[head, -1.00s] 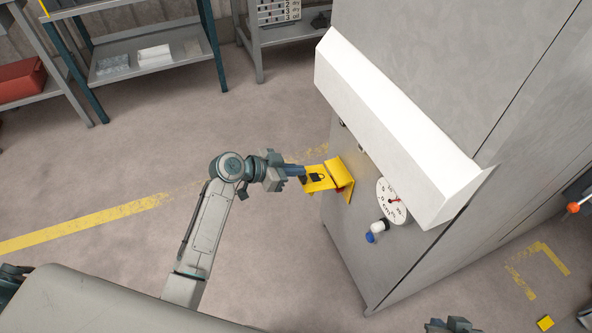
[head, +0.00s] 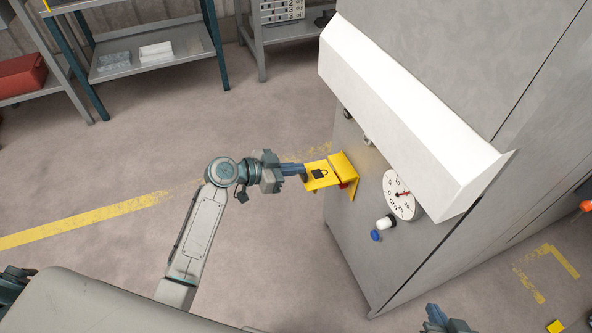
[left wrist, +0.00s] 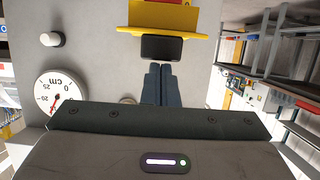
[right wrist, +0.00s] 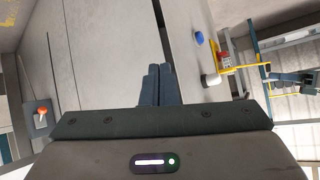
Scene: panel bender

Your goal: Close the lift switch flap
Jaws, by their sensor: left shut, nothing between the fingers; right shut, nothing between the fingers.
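My right gripper (head: 434,309) is shut and empty, low in the head view, away from the flap.
A round gauge (head: 399,195), a white knob (head: 385,222) and a blue button (head: 376,236) sit right of the flap. A white sloped hood (head: 400,115) overhangs the panel. Shelves (head: 150,60) stand behind; the floor left of the cabinet is clear.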

